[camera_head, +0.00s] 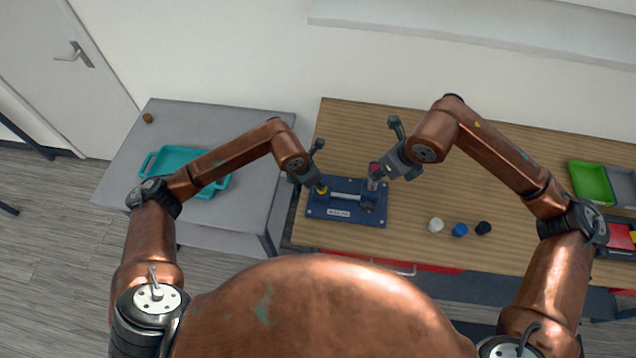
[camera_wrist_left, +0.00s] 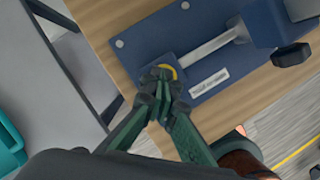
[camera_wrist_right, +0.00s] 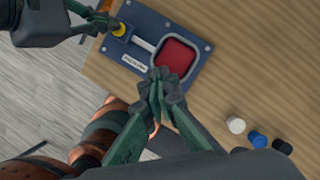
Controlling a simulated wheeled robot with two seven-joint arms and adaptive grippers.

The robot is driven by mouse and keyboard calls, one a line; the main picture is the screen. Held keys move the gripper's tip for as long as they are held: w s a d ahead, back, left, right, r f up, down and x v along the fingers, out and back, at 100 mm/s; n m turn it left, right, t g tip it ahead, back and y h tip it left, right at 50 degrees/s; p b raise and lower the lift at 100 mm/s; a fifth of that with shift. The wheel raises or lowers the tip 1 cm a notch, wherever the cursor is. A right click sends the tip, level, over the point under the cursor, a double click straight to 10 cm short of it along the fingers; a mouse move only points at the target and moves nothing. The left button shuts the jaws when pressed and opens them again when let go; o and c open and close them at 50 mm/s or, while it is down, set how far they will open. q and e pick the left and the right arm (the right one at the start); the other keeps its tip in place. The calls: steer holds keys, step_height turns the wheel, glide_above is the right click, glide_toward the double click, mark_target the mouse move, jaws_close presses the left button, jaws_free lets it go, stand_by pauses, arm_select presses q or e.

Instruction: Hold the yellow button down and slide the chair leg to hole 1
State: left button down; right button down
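A blue base plate (camera_head: 350,213) lies on the wooden table with a silver rod (camera_head: 346,196) along it, probably the chair leg. The yellow button (camera_wrist_left: 169,72) is at the rod's left end. At the right end is a dark blue block, whose red top (camera_wrist_right: 174,56) shows in the right wrist view. My left gripper (camera_wrist_left: 163,77) is shut, fingertips at the yellow button and partly covering it. Whether the button is pressed down I cannot tell. My right gripper (camera_wrist_right: 165,78) is shut, fingertips at the red-topped block's near edge; contact is unclear. Hole numbers are not readable.
A white (camera_head: 436,225), a blue (camera_head: 460,230) and a black round piece (camera_head: 483,228) stand right of the plate. A teal tray (camera_head: 222,184) sits on the grey table (camera_head: 245,120) at left. A green bin (camera_head: 590,183) stands at the far right. The table behind the plate is clear.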

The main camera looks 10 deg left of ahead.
steer(key=shift+f, duration=2.75)
step_height(320, 180, up, 5)
steer(key=shift+r, duration=0.1)
stand_by(0.9)
